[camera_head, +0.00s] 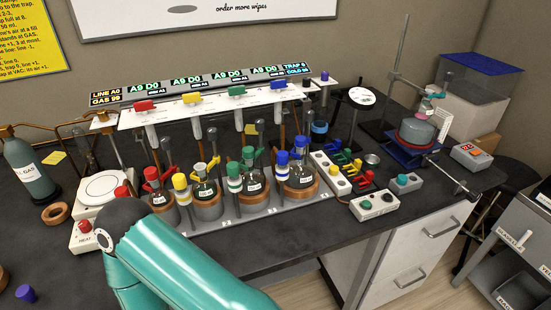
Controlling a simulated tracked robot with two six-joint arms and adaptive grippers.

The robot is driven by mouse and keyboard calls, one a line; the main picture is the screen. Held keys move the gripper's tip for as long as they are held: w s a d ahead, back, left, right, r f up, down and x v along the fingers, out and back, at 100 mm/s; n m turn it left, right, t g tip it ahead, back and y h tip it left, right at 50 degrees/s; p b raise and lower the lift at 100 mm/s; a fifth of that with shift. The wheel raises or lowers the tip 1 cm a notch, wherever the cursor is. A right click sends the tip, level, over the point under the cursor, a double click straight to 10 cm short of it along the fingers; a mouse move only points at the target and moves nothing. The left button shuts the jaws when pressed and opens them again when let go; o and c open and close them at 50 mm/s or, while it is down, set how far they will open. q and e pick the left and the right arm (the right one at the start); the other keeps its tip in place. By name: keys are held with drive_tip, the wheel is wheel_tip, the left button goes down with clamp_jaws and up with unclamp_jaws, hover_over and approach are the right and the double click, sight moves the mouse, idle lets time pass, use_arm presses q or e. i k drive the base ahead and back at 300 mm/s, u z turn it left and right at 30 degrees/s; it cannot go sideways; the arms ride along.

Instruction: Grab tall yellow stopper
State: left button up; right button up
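A yellow-capped upright piece (180,182), which looks like the tall yellow stopper, stands in the front row on the bench, just left of a flask with a yellow top (205,168). Its lower part looks white and yellow. Similar upright pieces stand in the same row: red (122,193), green (234,171) and blue (282,160). Neither of my grippers shows in the head view. A teal arm of mine crosses the bottom left foreground, in front of the row's left end, and its gripper is out of the picture.
A white manifold (215,103) with coloured taps stands behind the flasks. A hotplate (102,188) is at left, near a gas bottle (28,170). Control boxes (374,204) stand at the right front. A purple stopper (25,293) lies at the lower left. Bare bench shows in front of the flasks.

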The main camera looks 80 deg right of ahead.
sight(333, 170)
drive_tip(key=k, duration=2.6)
drive_tip(key=z, duration=0.95)
drive_tip(key=i, duration=1)
